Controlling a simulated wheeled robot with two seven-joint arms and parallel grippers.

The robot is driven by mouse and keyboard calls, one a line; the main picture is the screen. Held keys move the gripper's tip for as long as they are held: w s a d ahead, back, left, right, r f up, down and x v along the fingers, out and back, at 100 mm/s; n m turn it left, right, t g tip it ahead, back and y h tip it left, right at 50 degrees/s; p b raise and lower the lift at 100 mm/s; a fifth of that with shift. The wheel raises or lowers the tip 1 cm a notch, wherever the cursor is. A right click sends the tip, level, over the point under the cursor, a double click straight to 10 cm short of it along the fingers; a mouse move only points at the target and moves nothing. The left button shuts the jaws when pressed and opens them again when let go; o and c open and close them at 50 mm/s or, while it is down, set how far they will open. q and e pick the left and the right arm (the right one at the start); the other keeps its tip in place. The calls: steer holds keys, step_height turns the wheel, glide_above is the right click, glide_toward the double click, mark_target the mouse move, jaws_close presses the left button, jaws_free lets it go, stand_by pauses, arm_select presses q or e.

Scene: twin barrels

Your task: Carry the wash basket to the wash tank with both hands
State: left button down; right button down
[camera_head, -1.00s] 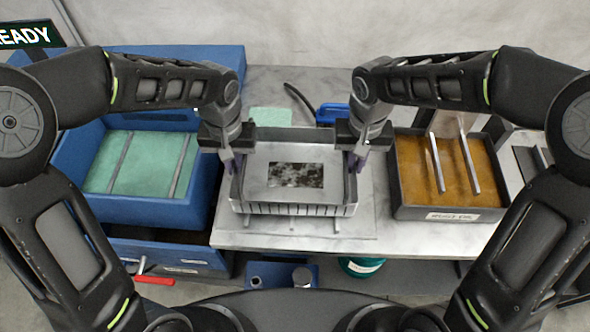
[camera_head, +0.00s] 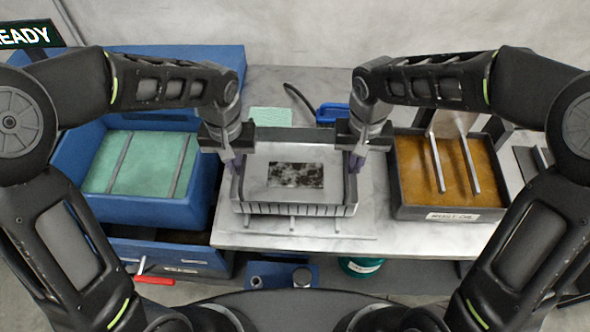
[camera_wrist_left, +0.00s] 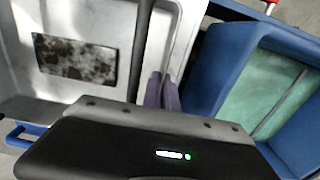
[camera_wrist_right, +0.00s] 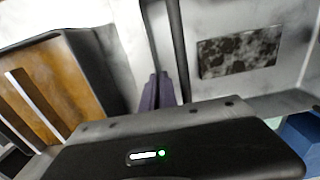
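The wash basket (camera_head: 255,207) is a grey metal tray with slotted front and dark side bars, level at the middle of the bench. A dark mottled plate shows inside it. My left gripper (camera_head: 233,164) is at its left side bar and my right gripper (camera_head: 355,163) at its right side bar. In the left wrist view (camera_wrist_left: 163,90) and right wrist view (camera_wrist_right: 157,92) the fingers are close together beside the bar, seemingly shut on the basket's sides; the exact contact is hidden. The wash tank (camera_head: 150,211), blue with green liquid and two rails, stands to the left.
A dark tank of brown oil (camera_head: 448,214) with two bars stands to the right. A blue object (camera_head: 332,113) and a green pad (camera_head: 270,119) lie behind the basket. A red handle (camera_head: 154,281) sticks out below the wash tank. The tank's wall rises between basket and liquid.

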arm_select(q)
steer(key=shift+w+r, duration=0.1)
steer(key=shift+r, duration=0.05)
arm_select(e)
steer(key=shift+w+r, duration=0.1)
steer(key=shift+r, duration=0.05)
stand_by(0.6)
